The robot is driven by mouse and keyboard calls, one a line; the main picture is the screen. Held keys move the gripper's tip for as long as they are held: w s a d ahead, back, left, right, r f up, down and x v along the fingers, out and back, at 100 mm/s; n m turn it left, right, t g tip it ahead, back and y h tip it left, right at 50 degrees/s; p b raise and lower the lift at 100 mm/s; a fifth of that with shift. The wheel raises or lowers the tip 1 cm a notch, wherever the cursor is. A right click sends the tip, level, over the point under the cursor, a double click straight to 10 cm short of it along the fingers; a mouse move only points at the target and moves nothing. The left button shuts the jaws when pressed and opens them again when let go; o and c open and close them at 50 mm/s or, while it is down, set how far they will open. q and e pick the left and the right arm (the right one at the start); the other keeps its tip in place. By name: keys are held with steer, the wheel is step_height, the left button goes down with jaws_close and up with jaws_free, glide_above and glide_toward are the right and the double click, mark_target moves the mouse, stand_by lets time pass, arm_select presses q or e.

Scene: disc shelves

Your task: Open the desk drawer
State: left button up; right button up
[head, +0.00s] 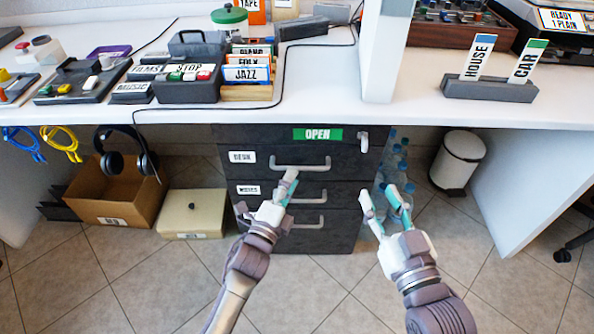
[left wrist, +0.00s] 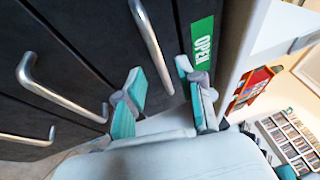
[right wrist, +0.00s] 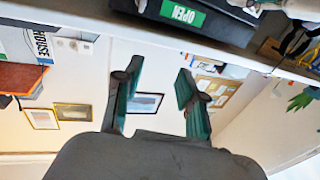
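The desk drawer (head: 345,158) is the top dark drawer under the white counter, with a "DESK" label and a silver bar handle (head: 300,167). It looks shut. My left gripper (head: 288,183) is just below this handle in the head view. In the left wrist view my left gripper (left wrist: 160,68) is open, and the handle (left wrist: 150,42) runs between its fingers; I cannot tell whether they touch it. My right gripper (head: 379,194) is open and empty right of the drawers; it also shows open in the right wrist view (right wrist: 161,68).
A green "OPEN" label (head: 318,134) and a lock (head: 364,142) sit on the cabinet above the handle. More drawers (head: 337,222) lie below. A cardboard box (head: 117,205), a beige box (head: 194,212), bottles (head: 393,155) and a white bin (head: 458,162) stand around.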

mark_target(297, 167)
arm_select(q)
steer(key=shift+b+x, duration=0.35)
steer(key=shift+x, duration=1.95)
arm_select(e)
steer(key=shift+s+a+r+t+y, duration=0.1)
steer(key=shift+r+t+y, duration=0.05)
steer(key=shift+r+t, duration=0.5)
steer(key=shift+s+a+r+t+y, duration=0.15)
steer(key=shift+r+t, duration=0.25)
steer(key=shift+r, duration=0.4)
steer(key=shift+s+r+t+y, duration=0.1)
steer(key=shift+r+t, duration=0.45)
steer(key=shift+r, duration=0.2)
arm_select(q)
jaws_close()
